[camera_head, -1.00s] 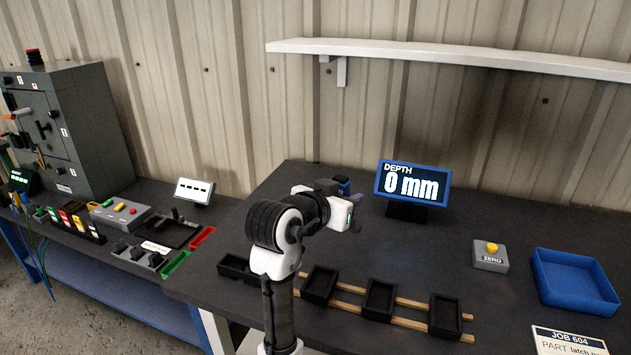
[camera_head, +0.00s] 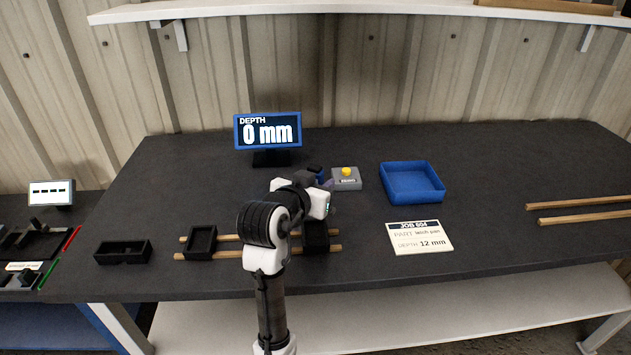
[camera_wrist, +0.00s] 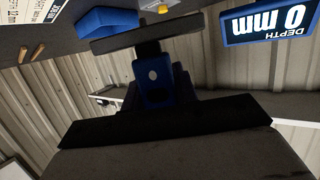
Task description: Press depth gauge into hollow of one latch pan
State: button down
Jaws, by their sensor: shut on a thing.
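My gripper (camera_head: 318,182) is shut on the depth gauge, a blue body with dark parts. The gauge's lower tip cannot be made out.
A depth display (camera_head: 267,131) reads 0 mm. A grey box with a yellow button (camera_head: 346,178), a blue tray (camera_head: 412,184) and a job card reading 12 mm (camera_head: 420,238) lie right. A black two-hollow block (camera_head: 123,252) lies left. Bare rails (camera_head: 580,203) lie far right.

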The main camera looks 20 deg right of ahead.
notch_tip(320, 180, down, 6)
jog(key=b, duration=0.5)
jog(key=shift+f, duration=0.3)
jog(key=shift+f, duration=0.4)
dwell(2.3)
notch_tip(320, 180, up, 7)
jog(key=p, duration=0.6)
jog(key=shift+r+p, duration=0.15)
jog(key=shift+p, duration=0.2)
dwell(1.1)
